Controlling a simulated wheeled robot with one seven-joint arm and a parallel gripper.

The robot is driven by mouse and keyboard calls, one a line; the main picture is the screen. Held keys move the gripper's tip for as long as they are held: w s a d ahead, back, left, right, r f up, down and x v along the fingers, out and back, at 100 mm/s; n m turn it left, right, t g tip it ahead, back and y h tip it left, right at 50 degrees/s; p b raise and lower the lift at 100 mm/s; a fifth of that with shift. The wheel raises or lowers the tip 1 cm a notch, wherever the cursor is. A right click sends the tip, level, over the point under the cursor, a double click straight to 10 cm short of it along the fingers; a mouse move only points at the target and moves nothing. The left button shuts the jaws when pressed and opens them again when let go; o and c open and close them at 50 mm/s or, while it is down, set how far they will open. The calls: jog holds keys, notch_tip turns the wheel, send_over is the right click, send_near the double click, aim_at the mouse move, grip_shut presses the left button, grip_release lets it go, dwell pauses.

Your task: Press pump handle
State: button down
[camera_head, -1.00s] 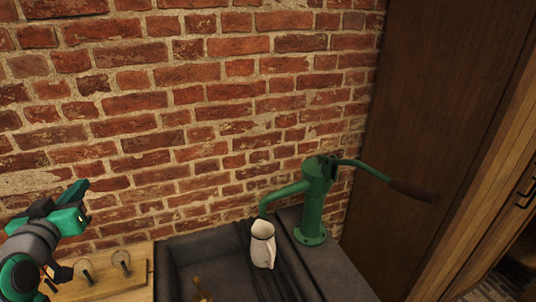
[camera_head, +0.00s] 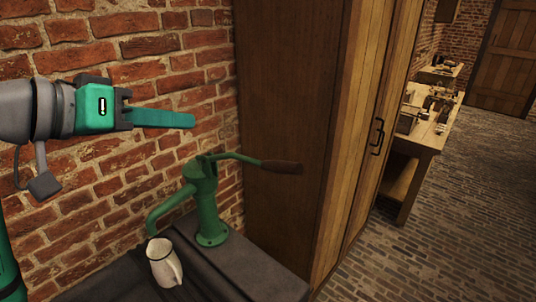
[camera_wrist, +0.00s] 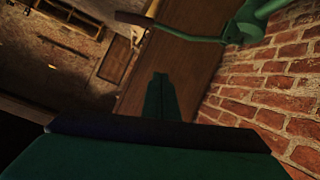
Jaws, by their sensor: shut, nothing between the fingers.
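The green hand pump (camera_head: 207,205) stands on the dark stone sink top, its spout to the left. Its pump handle (camera_head: 282,167), a green lever with a dark brown grip, sticks out to the right, roughly level. A white enamel jug (camera_head: 163,263) stands below the spout. My gripper (camera_head: 192,121) is shut and empty, pointing right, above and left of the handle in the head view and not touching it. In the wrist view my shut fingers (camera_wrist: 160,88) point toward the handle grip (camera_wrist: 132,18) near the top edge. The pump body (camera_wrist: 258,15) is at the upper right.
A brick wall (camera_head: 95,165) runs behind the pump. A tall brown wooden cabinet (camera_head: 285,90) stands close to the right of the handle. A workbench (camera_head: 425,135) with tools is farther right, beside open brick floor (camera_head: 450,220).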

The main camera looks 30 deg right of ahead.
jog(key=s+d+r+m+g, duration=0.1)
jog(key=s+d+m+g, duration=0.1)
jog(key=s+d, duration=0.4)
jog(key=shift+s+r+g+y, duration=0.2)
jog(key=shift+s+g+y, duration=0.2)
jog(key=shift+s+g, duration=0.35)
jog(key=shift+w+d, duration=0.1)
jog(key=s+a+f+x, duration=0.1)
jog(key=f+x, duration=0.1)
jog(key=x, duration=1)
jog(key=shift+d+f, duration=0.15)
jog(key=shift+f, duration=0.25)
jog(key=shift+s, duration=0.1)
